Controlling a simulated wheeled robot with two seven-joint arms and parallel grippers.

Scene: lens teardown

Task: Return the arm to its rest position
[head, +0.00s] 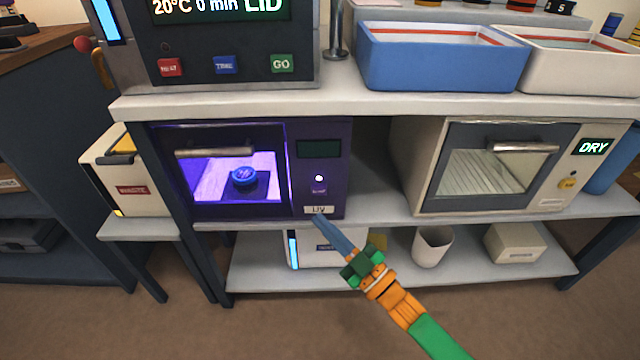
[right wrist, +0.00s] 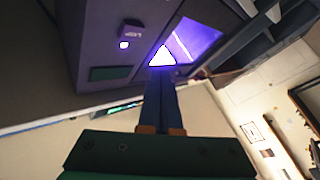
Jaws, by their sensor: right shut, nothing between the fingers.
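My right arm comes in from the bottom right of the head view. Its gripper (head: 322,222) is shut and empty, with the fingertips just below and in front of the UV label on the purple UV box (head: 335,165). In the right wrist view the shut fingers (right wrist: 160,75) point toward the UV box (right wrist: 100,40), whose violet window glows. I cannot tell from the pictures whether the tips touch the box. My left gripper is not in view.
A blue round part (head: 244,177) lies inside the lit UV box. A DRY oven (head: 500,165) stands to the right. Overhead is a white shelf (head: 400,100) with blue (head: 445,65) and white trays. A white cup (head: 433,246) and box (head: 514,243) stand on the lower shelf (head: 380,280).

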